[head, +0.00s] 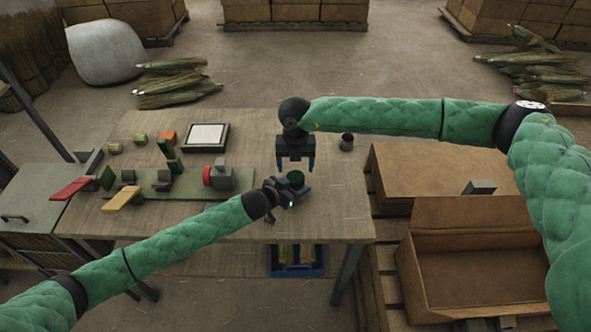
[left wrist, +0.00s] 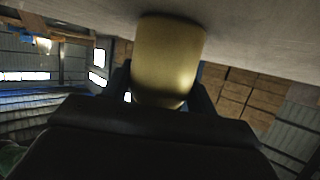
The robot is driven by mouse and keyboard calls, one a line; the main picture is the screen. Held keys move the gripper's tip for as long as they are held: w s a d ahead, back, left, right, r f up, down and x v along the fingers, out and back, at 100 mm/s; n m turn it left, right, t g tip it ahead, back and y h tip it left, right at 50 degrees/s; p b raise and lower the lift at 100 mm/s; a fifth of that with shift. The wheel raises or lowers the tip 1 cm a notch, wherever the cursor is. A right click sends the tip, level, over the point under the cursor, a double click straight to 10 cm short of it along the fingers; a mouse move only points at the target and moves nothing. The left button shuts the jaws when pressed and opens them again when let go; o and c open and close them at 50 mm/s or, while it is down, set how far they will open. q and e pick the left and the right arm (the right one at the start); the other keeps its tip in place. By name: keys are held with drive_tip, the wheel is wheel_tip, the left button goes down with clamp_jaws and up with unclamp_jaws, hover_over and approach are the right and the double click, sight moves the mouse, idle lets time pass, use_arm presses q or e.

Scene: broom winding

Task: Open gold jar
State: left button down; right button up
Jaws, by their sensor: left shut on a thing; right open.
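The gold jar (left wrist: 168,60) fills the upper middle of the left wrist view, between the two fingers of my left gripper (left wrist: 162,92). In the head view its dark green round top (head: 296,177) faces up near the table's front edge. My left gripper (head: 291,194) is shut on the jar's side, coming in from the left. My right gripper (head: 295,163) is open and empty, pointing down just above and behind the jar's top. It looks apart from the top. The jar's base is hidden in the head view.
Cardboard boxes (head: 440,165) stand right of the table. A blue crate (head: 297,262) sits below the front edge.

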use_arm(q)
drive_tip(key=shift+c, duration=1.9)
unclamp_jaws()
drive_tip(key=shift+a, duration=0.1)
